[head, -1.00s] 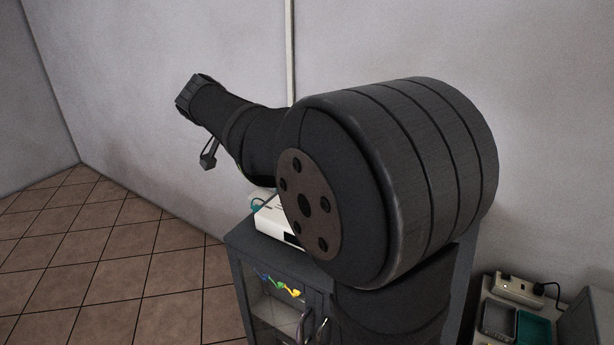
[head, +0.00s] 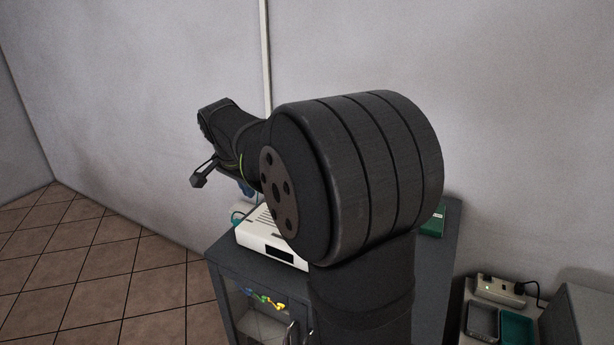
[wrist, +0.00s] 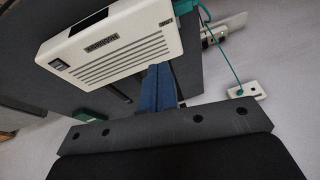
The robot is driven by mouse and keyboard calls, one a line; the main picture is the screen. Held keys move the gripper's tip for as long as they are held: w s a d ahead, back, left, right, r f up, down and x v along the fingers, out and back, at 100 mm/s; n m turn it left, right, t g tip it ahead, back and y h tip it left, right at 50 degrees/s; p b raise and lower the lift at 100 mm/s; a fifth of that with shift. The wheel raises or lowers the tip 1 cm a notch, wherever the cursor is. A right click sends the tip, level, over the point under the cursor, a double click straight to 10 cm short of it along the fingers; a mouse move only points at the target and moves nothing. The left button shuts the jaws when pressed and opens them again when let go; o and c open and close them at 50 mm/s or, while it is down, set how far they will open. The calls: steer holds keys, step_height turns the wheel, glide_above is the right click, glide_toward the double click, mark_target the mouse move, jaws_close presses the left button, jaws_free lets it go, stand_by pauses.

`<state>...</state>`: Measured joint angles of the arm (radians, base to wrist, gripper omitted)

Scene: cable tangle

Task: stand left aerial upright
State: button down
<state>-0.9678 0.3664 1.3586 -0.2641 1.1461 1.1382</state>
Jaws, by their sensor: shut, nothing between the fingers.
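A white router-like box (head: 268,236) sits on top of the dark grey cabinet, partly behind my arm. In the wrist view the box (wrist: 110,48) is at the upper left, with slots and a label on its face. A short dark bar (wrist: 90,20) shows on it; I cannot tell whether this is an aerial. My gripper shows as blue fingers (wrist: 157,88) in the wrist view, together and empty, close to the box's right lower edge. In the head view only a bit of blue shows below my arm.
The cabinet (head: 228,277) has a glass door with coloured cables inside. A green box (head: 433,222) lies on its right part. A teal cable (wrist: 233,68) runs from the box to a wall plate (wrist: 245,90). A power strip (head: 497,290) and trays stand at right.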

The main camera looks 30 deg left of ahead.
steer(key=f+g+y, duration=0.1)
steer(key=w+f+m+g+y, duration=0.1)
steer(key=f, duration=0.1)
steer(key=f+g, duration=0.1)
steer(key=shift+w+a+f+m+g+y, duration=0.2)
steer(key=shift+w+m+g+y, duration=0.1)
steer(key=shift+m+y, duration=0.1)
steer(key=w+m+g+y, duration=0.1)
steer(key=w+f+m+g+y, duration=0.1)
steer(key=w+y, duration=0.1)
steer(key=shift+w+d+f, duration=0.2)
steer(key=w+d+m+y, duration=0.1)
steer(key=w, duration=0.1)
steer(key=w+d+m+y, duration=0.1)
steer(key=w+y, duration=0.1)
steer(key=w+d+y, duration=0.1)
steer(key=w, duration=0.1)
steer(key=shift+w+d+f+m+t+y, duration=0.1)
steer(key=shift+d+f+m+t+y, duration=0.1)
steer(key=shift+d+m+t+y, duration=0.15)
steer(key=w+d+m+t+y, duration=0.3)
steer(key=w+d+m+t, duration=0.1)
steer(key=w+d, duration=0.45)
steer(key=x, duration=1)
steer(key=shift+w+r, duration=0.2)
steer(key=shift+w, duration=0.1)
steer(key=shift+a+r+t+y, duration=0.15)
steer(key=shift+t+y, duration=0.1)
steer(key=shift+t, duration=0.1)
